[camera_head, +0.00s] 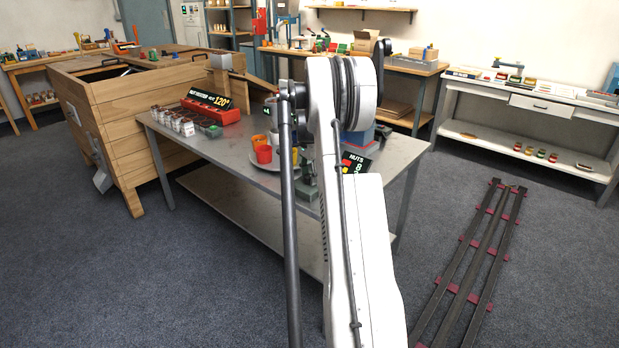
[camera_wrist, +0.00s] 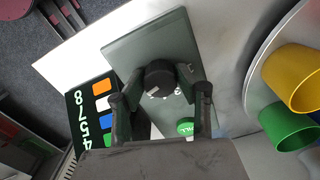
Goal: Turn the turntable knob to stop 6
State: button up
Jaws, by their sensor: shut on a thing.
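The black round knob (camera_wrist: 159,76) stands on a grey-green box (camera_wrist: 128,52) in the wrist view. A small pale mark shows on the knob's top; I cannot read which stop it is at. My gripper (camera_wrist: 161,94) is shut on the knob, with one dark finger on either side of it. A green round button (camera_wrist: 185,127) sits on the box close to the right finger. The turntable (camera_wrist: 257,68) is a grey disc at the right, carrying a yellow cup (camera_wrist: 291,76) and a green cup (camera_wrist: 285,127). In the head view my arm hides the knob and gripper.
A black sign (camera_wrist: 88,112) with digits and coloured squares lies left of the box. In the head view, the metal table (camera_head: 190,150) also holds several jars (camera_head: 172,121) and a red display (camera_head: 213,104). A wooden cabinet (camera_head: 130,100) stands left.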

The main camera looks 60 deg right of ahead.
aim_at(309, 176)
jog(key=o, duration=1.1)
jog(key=shift+o, duration=0.2)
jog(key=shift+r, duration=0.15)
notch_tip(309, 176, up, 12)
jog(key=shift+a, duration=0.1)
jog(key=a+r+n+t, duration=0.1)
jog(key=a+r+n, duration=0.3)
jog(key=a, duration=0.8)
jog(key=w+a+r+n+t+h, duration=0.1)
jog(key=a+r+n, duration=0.25)
jog(key=a, duration=0.85)
jog(key=a+r+n+t, duration=0.1)
jog(key=a+r+n, duration=0.3)
jog(key=a, duration=0.8)
jog(key=s+a+f+n+t, duration=0.2)
jog(key=s+a+n, duration=0.3)
jog(key=s+a, duration=0.4)
jog(key=s+a+f+n+t+y, duration=0.1)
jog(key=s+a+f+n+t, duration=0.1)
jog(key=s+a+f+n, duration=0.3)
jog(key=s+a, duration=0.4)
jog(key=a, duration=0.7)
jog(key=shift+a+n, duration=0.2)
jog(key=shift+n, duration=0.15)
